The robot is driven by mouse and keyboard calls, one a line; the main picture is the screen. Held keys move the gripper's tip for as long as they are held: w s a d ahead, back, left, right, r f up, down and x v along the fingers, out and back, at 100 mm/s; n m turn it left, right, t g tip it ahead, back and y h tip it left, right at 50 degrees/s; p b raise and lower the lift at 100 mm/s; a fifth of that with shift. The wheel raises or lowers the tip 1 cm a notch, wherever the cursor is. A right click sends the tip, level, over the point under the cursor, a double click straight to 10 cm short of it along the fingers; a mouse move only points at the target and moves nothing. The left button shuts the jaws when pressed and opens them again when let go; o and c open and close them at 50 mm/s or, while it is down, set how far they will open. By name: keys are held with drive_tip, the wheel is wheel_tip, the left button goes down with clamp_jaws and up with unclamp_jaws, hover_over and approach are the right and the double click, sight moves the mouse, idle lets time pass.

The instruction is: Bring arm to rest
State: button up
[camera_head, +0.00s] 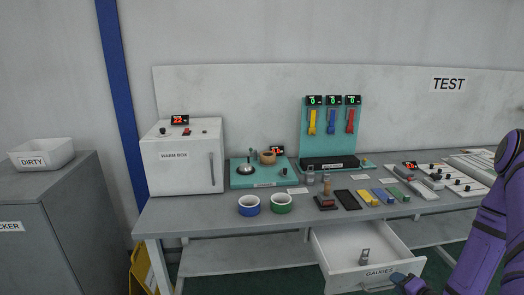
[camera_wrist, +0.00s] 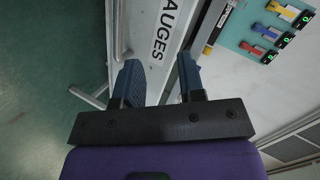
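My purple arm reaches down along the right edge of the head view. My gripper (camera_head: 405,283) is at the right end of the front of the pulled-out GAUGES drawer (camera_head: 408,264). In the wrist view, my gripper (camera_wrist: 159,78) has its two blue-grey fingers spread wide. The GAUGES drawer front (camera_wrist: 158,50) shows beyond and between them, and I cannot tell whether a finger touches it. Nothing is visibly held. A small metal gauge (camera_head: 364,257) stands inside the drawer.
A teal panel (camera_head: 306,140) stands at the back. A grey locker (camera_head: 60,195) with a DIRTY bin (camera_head: 42,150) is at left.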

drive_tip(key=w+d+r+n+g, duration=0.15)
drive_tip(key=w+r+n, duration=0.25)
drive_tip(key=r, duration=0.4)
drive_tip(key=a+r+n+g+h, duration=0.2)
drive_tip(key=a+r, duration=0.1)
drive_tip(key=r, duration=0.9)
drive_tip(key=a+r+n+g+h, duration=0.2)
drive_tip(key=a+r, duration=0.1)
drive_tip(key=r, duration=0.8)
drive_tip(key=s+a+r+n, duration=0.1)
drive_tip(key=s+a+r, duration=0.2)
drive_tip(key=s+r, duration=0.25)
drive_tip(key=s+a+r+n, duration=0.1)
drive_tip(key=s+a+r, duration=0.3)
drive_tip(key=r, duration=0.2)
drive_tip(key=s+a+r+n+g+y, duration=0.1)
drive_tip(key=s+a+r, duration=0.2)
drive_tip(key=s, duration=0.4)
drive_tip(key=s+a+r+n+g+y, duration=0.1)
drive_tip(key=s+a+r, duration=0.2)
drive_tip(key=s, duration=0.5)
drive_tip(key=shift+s+a+r, duration=0.15)
drive_tip(key=shift+a+r, duration=0.1)
drive_tip(key=shift+a, duration=0.05)
